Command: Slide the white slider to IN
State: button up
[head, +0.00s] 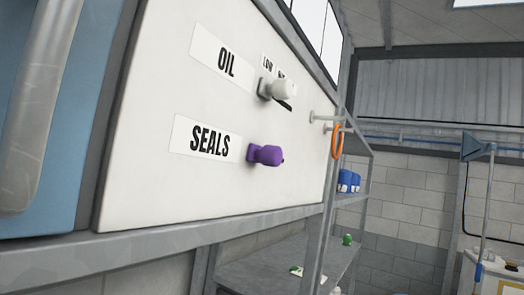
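The white slider (279,89) is a pale knob on a white panel (150,200), to the right of a label (224,62) reading OIL. A dark slot shows beside and below the knob on its right. No mark reading IN can be made out. A purple slider (268,155) sits lower on the panel, beside a label (207,139) reading SEALS. My gripper is not in view.
A blue surface with a thick grey curved handle (38,105) stands at the near left. A grey metal frame edges the panel. Beyond it are pegs with an orange ring (337,141), blue containers (348,181) and a grey shelf (285,262). Open room lies right of the panel.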

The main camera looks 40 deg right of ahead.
aim_at(281, 88)
jog(key=u, duration=1.55)
jog(key=k, duration=1.15)
jog(key=z, duration=1.65)
jog(key=i, duration=0.5)
